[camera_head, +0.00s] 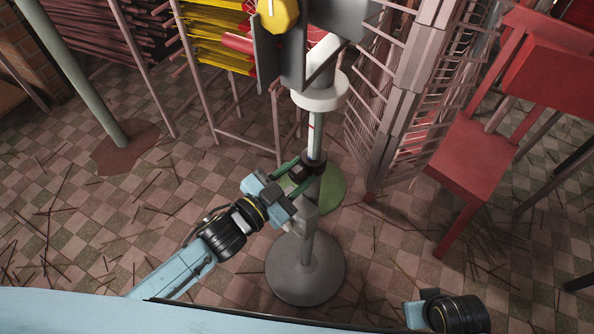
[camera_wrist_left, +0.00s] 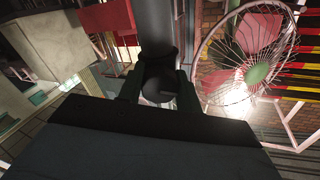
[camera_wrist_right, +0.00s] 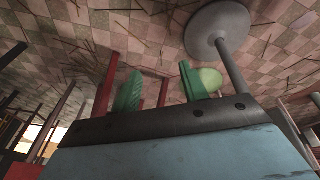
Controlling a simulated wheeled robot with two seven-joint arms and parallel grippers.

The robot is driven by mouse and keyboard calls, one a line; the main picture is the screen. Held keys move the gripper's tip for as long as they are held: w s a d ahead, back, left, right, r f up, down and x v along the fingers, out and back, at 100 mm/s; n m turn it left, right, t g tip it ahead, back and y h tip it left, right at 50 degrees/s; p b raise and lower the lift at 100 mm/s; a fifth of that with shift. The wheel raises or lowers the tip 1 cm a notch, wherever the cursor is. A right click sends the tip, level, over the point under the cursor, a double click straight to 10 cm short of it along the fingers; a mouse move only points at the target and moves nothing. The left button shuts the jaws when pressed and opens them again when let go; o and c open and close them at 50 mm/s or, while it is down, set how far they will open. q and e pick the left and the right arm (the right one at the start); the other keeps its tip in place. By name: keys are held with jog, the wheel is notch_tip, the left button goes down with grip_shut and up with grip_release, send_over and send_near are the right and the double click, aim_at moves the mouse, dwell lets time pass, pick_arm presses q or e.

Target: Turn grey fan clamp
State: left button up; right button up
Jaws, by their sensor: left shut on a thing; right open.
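The grey fan stand has a round grey base (camera_head: 305,272) and an upright pole (camera_head: 315,137). A dark clamp (camera_head: 313,162) sits around the pole at mid height. My left gripper (camera_head: 300,174) is shut on this clamp, coming from the lower left with its green fingers. In the left wrist view the dark round clamp part (camera_wrist_left: 159,85) sits between the fingers, in shadow. My right gripper (camera_wrist_right: 158,88) is open and empty, its green fingers apart. The grey base (camera_wrist_right: 217,28) and pole also show in the right wrist view. The right fingertips are out of the head view.
A white collar (camera_head: 320,92) and grey panels top the pole. A green base (camera_head: 328,190) stands behind it. Wire racks (camera_head: 400,90) and a red chair (camera_head: 478,158) are to the right. A fan with a green hub (camera_wrist_left: 257,72) shows in the left wrist view. Sticks litter the floor.

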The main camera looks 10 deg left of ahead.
pick_arm(q)
jog(key=o, duration=1)
jog(key=shift+s+a, duration=0.1)
jog(key=shift+s, duration=0.05)
jog(key=p+v, duration=0.2)
jog(key=v, duration=1.1)
jog(key=shift+p, duration=0.35)
pick_arm(e)
jog(key=s+d+f, duration=0.2)
jog(key=d+f, duration=0.1)
jog(key=f, duration=0.3)
jog(key=shift+d+g+h, duration=0.3)
